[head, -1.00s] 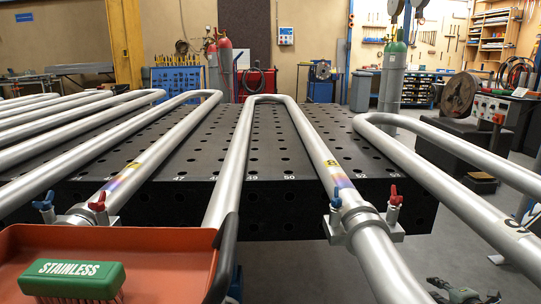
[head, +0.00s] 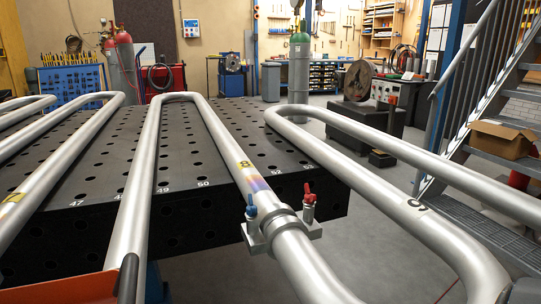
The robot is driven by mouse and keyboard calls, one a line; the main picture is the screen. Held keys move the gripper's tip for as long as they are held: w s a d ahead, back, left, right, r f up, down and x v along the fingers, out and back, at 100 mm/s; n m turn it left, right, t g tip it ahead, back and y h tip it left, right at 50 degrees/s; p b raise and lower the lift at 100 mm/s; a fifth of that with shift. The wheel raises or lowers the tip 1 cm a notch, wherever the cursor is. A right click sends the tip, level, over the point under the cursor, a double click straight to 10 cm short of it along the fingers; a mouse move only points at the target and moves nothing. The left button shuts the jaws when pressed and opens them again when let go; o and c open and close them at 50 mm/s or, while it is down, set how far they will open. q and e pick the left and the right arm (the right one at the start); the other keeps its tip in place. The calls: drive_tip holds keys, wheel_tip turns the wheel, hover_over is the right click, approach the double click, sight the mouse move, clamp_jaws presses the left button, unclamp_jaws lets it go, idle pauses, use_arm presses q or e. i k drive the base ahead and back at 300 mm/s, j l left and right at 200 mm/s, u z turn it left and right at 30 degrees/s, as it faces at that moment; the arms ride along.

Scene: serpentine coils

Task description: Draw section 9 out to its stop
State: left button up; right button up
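Section 9 (head: 380,186) is a silver tube bent into a long U, with a dark 9 on its near leg. Its closed bend (head: 272,114) is over the right edge of the black perforated table (head: 120,165). Its two legs run toward the lower right, clear of the tabletop, and the near leg curves down at the bottom right. Left of it is section 8 (head: 222,139), with a yellow band and heat-tint colours. A clamp (head: 279,228) with a blue and a red handle sits around section 8's right leg. Neither of my grippers is recognisable in view.
An orange tray (head: 75,290) shows at the bottom left. More tubes lie to the left. Metal stairs (head: 480,165) with a cardboard box (head: 502,138) stand at the right. A gas cylinder (head: 299,65) and a dark block (head: 362,125) stand behind. Grey floor shows right of the table.

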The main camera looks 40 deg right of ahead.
sight(313, 281)
drive_tip(key=z, duration=1.85)
